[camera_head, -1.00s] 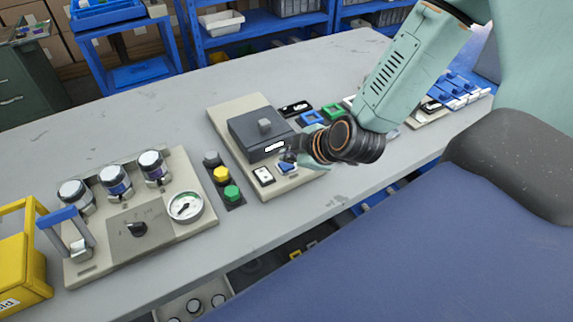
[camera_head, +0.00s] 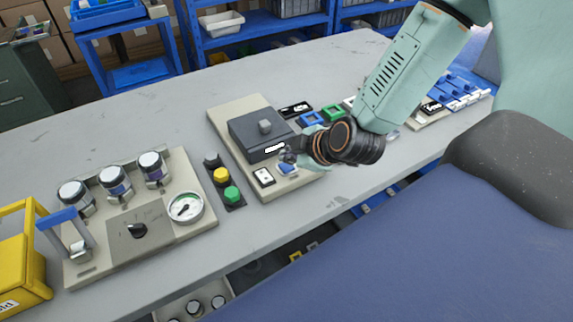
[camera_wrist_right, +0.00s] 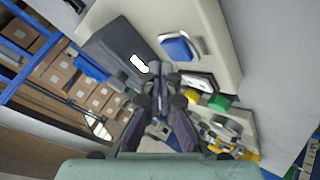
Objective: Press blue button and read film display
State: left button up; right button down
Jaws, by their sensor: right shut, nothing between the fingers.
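The blue button (camera_head: 287,168) sits at the front of a beige panel (camera_head: 228,112), beside a white switch (camera_head: 264,177). It also shows in the right wrist view (camera_wrist_right: 178,47). A dark grey box with a small white display (camera_head: 274,148) is mounted on the same panel; the display shows in the right wrist view (camera_wrist_right: 140,64) too, its text too small to read. My right gripper (camera_head: 287,155) is shut and empty, its tips just above and behind the blue button, apart from it as far as I can tell. My left gripper is not in view.
Yellow and green buttons (camera_head: 221,175) stand left of the panel. A gauge panel (camera_head: 185,207) with knobs lies further left, with a yellow box (camera_head: 24,262) at the edge. Blue and green framed parts (camera_head: 312,118) lie behind my right wrist. The back left of the table is clear.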

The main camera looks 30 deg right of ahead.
aim_at(289, 168)
jog(key=shift+f, duration=0.2)
jog(key=shift+f, duration=0.25)
jog(key=shift+f+b, duration=0.35)
jog(key=shift+f, duration=0.1)
dwell(0.7)
jog(key=shift+r, duration=0.1)
jog(key=shift+r+p, duration=0.8)
jog(key=shift+p, duration=0.35)
notch_tip(289, 168, up, 5)
jog(key=p, duration=0.6)
